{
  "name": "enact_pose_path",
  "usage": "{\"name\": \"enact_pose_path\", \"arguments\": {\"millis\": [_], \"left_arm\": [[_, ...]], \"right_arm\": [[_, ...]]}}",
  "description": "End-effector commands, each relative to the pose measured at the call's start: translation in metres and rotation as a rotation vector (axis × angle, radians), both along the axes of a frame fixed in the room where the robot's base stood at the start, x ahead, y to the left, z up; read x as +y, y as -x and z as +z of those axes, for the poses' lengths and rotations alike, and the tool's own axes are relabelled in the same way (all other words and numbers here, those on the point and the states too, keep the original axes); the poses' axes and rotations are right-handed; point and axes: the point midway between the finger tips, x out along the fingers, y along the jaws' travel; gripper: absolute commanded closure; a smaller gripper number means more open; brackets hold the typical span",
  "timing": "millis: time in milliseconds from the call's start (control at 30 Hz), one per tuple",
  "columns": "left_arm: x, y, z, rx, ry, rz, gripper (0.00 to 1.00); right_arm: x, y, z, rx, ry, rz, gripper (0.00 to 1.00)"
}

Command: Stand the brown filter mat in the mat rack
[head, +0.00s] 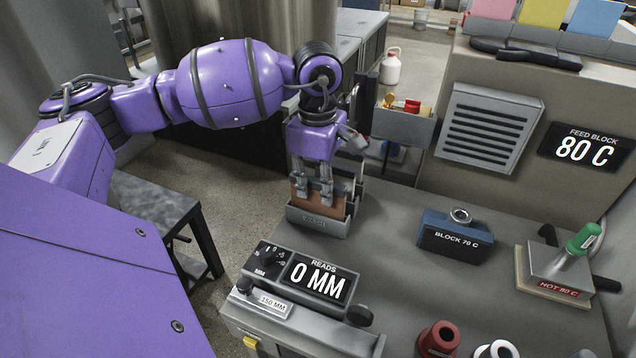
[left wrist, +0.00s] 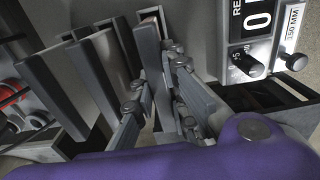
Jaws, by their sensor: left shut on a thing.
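The brown filter mat (head: 325,207) is upright in the head view, its lower edge hidden behind the front wall of the grey mat rack (head: 318,226). I cannot tell whether it touches the rack's bottom. My left gripper (head: 313,197) points down and is shut on the mat's upper part. In the left wrist view, the fingers (left wrist: 160,95) close around a thin upright plate, the mat seen edge-on (left wrist: 150,55). Upright grey dividers of the rack (left wrist: 85,75) stand beside it. My right gripper is not in view.
A gauge reading 0 MM (head: 315,283) stands in front of the rack. A blue block (head: 455,237) and a hot plate with a green handle (head: 560,268) are to the right. A tool bin (head: 402,125) stands behind. Bench between rack and blue block is clear.

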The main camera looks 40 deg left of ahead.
Motion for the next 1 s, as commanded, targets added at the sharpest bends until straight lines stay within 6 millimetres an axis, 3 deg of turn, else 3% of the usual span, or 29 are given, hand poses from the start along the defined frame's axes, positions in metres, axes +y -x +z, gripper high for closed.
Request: {"name": "enact_pose_path", "arguments": {"millis": [367,400,567,867,1000], "left_arm": [[0.0,0.0,-0.003,-0.001,0.0,0.0,1.0],[0.0,0.0,-0.003,-0.001,0.0,0.0,0.86],[0.0,0.0,-0.003,0.0,0.0,0.0,0.65],[0.0,0.0,-0.003,0.0,0.0,0.0,0.65],[0.0,-0.001,0.009,-0.002,-0.001,0.0,0.65]], "right_arm": [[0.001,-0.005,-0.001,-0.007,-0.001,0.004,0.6],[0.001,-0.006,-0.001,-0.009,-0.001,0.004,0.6],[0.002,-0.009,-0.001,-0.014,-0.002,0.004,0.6],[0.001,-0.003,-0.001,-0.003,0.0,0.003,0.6],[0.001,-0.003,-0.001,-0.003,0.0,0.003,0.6]]}}
